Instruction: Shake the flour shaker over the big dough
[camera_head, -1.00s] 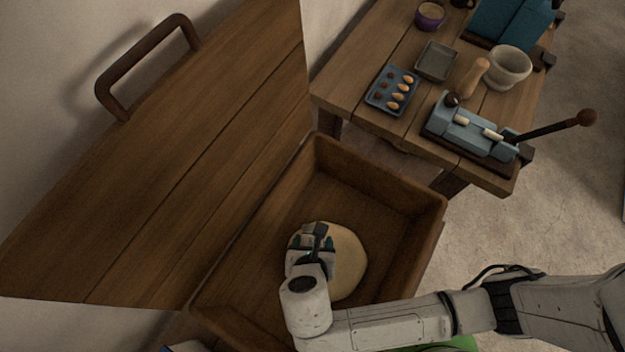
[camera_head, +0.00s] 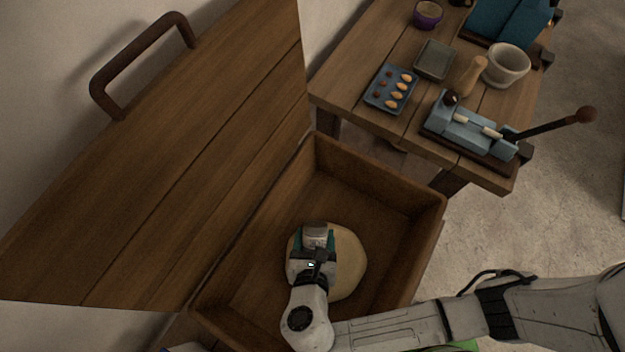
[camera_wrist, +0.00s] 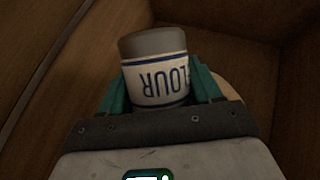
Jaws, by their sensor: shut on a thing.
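The big dough (camera_head: 350,262) is a pale round mass lying in the wooden trough (camera_head: 375,172). My gripper (camera_head: 316,246) is over the left part of the dough and hides some of it. It is shut on the flour shaker (camera_head: 315,234), a pale can with a grey end. In the wrist view the flour shaker (camera_wrist: 156,72) sits between the two teal fingers, and its blue FLOUR lettering appears upside down. A little of the dough shows behind the right finger. I cannot tell whether any flour is falling.
The trough's large wooden lid (camera_head: 170,150) stands open at the left, with a dark handle. A wooden table (camera_head: 350,75) behind holds a blue tray (camera_head: 390,89), a grey dish (camera_head: 435,60), a white mortar (camera_head: 506,66) and a blue lever press (camera_head: 465,132).

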